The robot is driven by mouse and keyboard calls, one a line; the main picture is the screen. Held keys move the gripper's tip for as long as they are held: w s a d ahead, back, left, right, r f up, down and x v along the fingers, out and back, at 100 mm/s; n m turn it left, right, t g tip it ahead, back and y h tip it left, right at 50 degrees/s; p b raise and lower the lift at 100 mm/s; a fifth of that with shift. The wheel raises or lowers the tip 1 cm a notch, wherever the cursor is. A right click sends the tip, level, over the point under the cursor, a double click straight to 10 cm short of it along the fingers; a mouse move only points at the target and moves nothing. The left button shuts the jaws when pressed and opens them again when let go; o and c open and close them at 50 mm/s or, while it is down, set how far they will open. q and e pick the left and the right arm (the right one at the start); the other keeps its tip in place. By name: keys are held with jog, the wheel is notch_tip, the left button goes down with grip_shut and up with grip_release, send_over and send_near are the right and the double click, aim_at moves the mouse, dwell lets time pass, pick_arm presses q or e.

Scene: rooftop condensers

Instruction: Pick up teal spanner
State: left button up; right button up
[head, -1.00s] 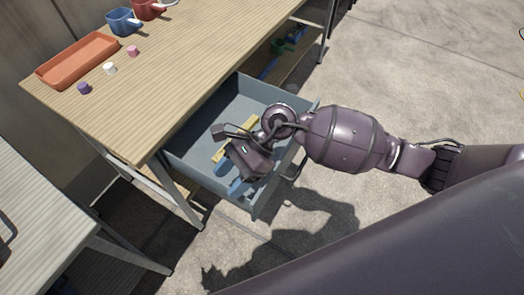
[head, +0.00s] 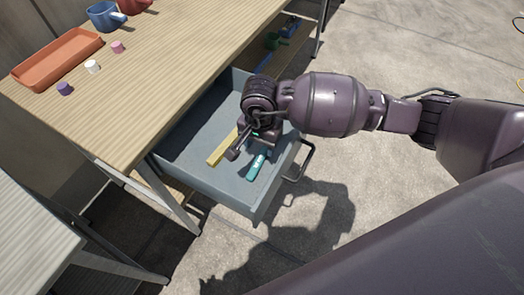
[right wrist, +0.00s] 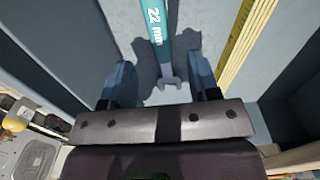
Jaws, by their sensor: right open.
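The teal spanner (head: 257,167), marked 22 mm, lies on the floor of the open grey drawer (head: 200,186), partly hidden by my right gripper in the head view. In the right wrist view the spanner (right wrist: 155,28) runs down from the top edge, and its metal open-jaw end lies between my fingers. My right gripper (right wrist: 162,82) is open, with one blue finger on each side of that end and nothing held. Whether the fingers touch the drawer floor I cannot tell. My left gripper is out of view.
A yellow ruler (head: 222,149) lies in the drawer beside the spanner. The drawer walls and handle (head: 303,160) surround the gripper closely. On the wooden bench (head: 150,85) stand an orange tray (head: 57,58), small caps and blue and red cups.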

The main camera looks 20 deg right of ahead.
aim_at(261, 156)
jog(key=shift+f, duration=0.5)
notch_tip(261, 156, down, 4)
jog(key=shift+s+d+f+b, duration=0.1)
jog(key=shift+f+b, duration=0.15)
jog(key=shift+b, duration=0.65)
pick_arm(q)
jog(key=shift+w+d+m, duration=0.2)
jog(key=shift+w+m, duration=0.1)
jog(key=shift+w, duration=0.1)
pick_arm(e)
grip_shut()
